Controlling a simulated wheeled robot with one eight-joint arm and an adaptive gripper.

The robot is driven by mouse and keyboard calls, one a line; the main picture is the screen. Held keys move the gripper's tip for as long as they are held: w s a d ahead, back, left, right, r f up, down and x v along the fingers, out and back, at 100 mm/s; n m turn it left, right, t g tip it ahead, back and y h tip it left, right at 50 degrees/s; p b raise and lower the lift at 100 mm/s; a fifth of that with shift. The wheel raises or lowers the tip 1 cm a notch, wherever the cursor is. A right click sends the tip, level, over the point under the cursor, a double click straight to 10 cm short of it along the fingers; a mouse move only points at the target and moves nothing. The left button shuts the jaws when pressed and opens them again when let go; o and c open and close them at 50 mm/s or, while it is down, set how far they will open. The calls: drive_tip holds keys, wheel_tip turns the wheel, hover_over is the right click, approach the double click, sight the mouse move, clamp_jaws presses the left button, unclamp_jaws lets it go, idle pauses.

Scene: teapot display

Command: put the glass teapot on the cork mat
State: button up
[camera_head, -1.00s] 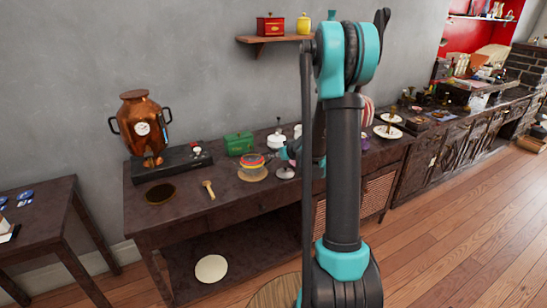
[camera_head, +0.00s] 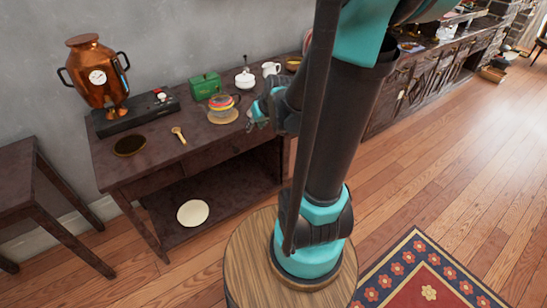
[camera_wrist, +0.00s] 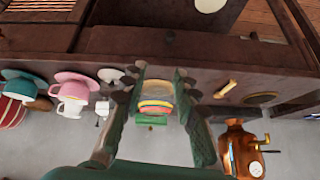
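A round object with red, yellow and green bands (camera_head: 221,102) stands on a round tan mat (camera_head: 222,118) on the dark table. It looks like it could be the glass teapot on the cork mat, but I cannot tell for sure. My gripper (camera_head: 262,108) is just right of it in the head view, above the table. In the wrist view, upside down, my gripper (camera_wrist: 160,90) has its two fingers wide apart. The banded object shows in the gap there (camera_wrist: 155,106), beyond the fingertips, and nothing is gripped.
A green box (camera_head: 205,86), a white lidded pot (camera_head: 245,79) and a white cup (camera_head: 271,68) stand behind. A copper samovar (camera_head: 95,72), a dark round disc (camera_head: 130,145) and a wooden tool (camera_head: 179,135) are at left. Bare tabletop lies between them.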

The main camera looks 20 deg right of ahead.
drive_tip(key=s+d+f+m+g+h, duration=0.1)
drive_tip(key=s, duration=0.6)
drive_tip(key=s+d+f+g+h, duration=0.1)
drive_tip(key=s+f, duration=0.1)
drive_tip(key=s, duration=0.5)
drive_tip(key=shift+s+f+m, duration=0.25)
drive_tip(key=shift+s+m, duration=0.05)
drive_tip(key=shift+m, duration=0.1)
